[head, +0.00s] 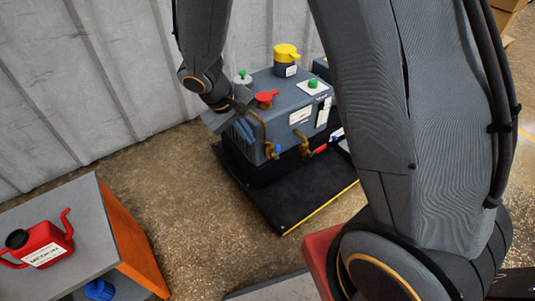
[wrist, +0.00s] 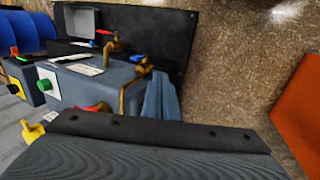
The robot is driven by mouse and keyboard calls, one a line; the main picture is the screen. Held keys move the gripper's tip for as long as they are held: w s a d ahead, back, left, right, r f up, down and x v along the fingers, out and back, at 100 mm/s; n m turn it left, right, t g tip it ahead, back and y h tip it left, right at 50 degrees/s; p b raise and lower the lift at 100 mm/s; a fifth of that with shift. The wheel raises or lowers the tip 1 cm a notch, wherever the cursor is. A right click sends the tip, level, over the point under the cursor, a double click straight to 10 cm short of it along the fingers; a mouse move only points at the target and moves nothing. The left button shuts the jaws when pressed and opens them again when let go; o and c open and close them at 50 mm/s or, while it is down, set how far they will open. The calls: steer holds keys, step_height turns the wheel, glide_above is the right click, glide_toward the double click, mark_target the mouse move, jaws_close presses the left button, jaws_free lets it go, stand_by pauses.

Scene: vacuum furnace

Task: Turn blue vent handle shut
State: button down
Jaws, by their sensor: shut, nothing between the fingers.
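The blue vent handle (head: 277,151) sits on a brass valve (head: 268,140) at the near side of a grey pump unit (head: 291,117) in the head view. The handle hangs roughly vertical there. In the wrist view a small piece of the blue handle (wrist: 136,58) shows beside a brass pipe. My gripper (head: 220,118) is at the pump's left end, above and to the left of the blue handle and apart from it. It is shut and empty. In the wrist view its dark edge (wrist: 160,130) fills the bottom and hides part of the pump.
A second brass valve with a red handle (head: 319,149) is to the right of the blue one. A black tray (head: 290,205) lies below. A cabinet with a red can (head: 45,245) stands front left.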

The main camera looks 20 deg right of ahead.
steer(key=shift+w+a+f, duration=0.1)
steer(key=shift+w+f, duration=0.1)
steer(key=shift+f, duration=0.1)
steer(key=b, duration=0.6)
glide_toward(277, 152)
steer(key=shift+w+f, duration=0.15)
steer(key=shift+f, duration=1.2)
steer(key=shift+w+f, duration=0.15)
steer(key=shift+f, duration=1.2)
steer(key=shift+r+p, duration=0.15)
steer(key=shift+p, duration=0.6)
steer(key=shift+p, duration=0.3)
